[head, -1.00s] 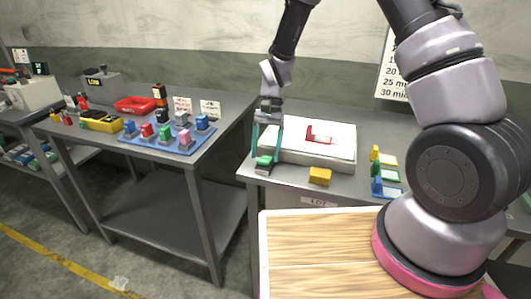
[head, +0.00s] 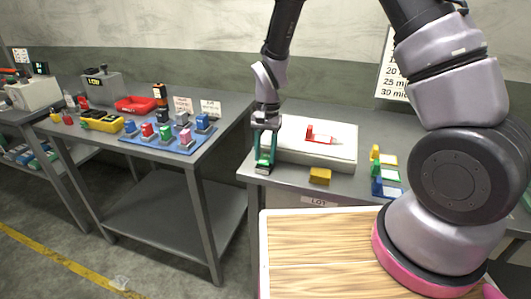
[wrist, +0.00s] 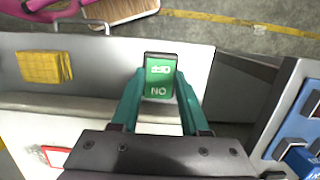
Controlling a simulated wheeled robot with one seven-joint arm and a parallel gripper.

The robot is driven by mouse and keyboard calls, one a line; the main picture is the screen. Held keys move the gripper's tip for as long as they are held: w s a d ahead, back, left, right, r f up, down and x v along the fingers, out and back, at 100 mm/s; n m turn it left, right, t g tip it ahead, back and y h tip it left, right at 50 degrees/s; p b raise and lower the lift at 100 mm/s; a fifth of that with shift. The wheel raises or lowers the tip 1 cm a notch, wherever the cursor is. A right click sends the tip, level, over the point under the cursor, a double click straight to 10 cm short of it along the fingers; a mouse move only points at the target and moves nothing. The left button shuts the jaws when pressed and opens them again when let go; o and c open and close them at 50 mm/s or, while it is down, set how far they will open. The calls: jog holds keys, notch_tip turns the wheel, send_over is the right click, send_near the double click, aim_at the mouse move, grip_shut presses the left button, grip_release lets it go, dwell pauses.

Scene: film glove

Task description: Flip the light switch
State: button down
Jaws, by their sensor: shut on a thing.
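The light switch (head: 262,170) is a small dark block with a green face at the near left corner of the right-hand bench. In the wrist view the switch (wrist: 160,77) shows its green face with OFF and ON lettering, which appears upside down. My gripper (head: 265,158) points down at it with teal fingers. In the wrist view my gripper (wrist: 160,88) has one finger on each side of the switch, closed against it. The fingers hide part of the switch in the head view.
A white light box (head: 318,150) with a red piece (head: 318,134) lies right of my gripper. A yellow block (head: 320,175) and several coloured holders (head: 386,170) stand further right. A gap separates this bench from the left bench (head: 225,110).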

aim_at(265, 159)
jog(key=shift+s+t, duration=0.15)
jog(key=shift+t, duration=0.55)
jog(key=shift+c, duration=2)
grip_release()
notch_tip(265, 159, up, 11)
jog(key=shift+f, duration=0.1)
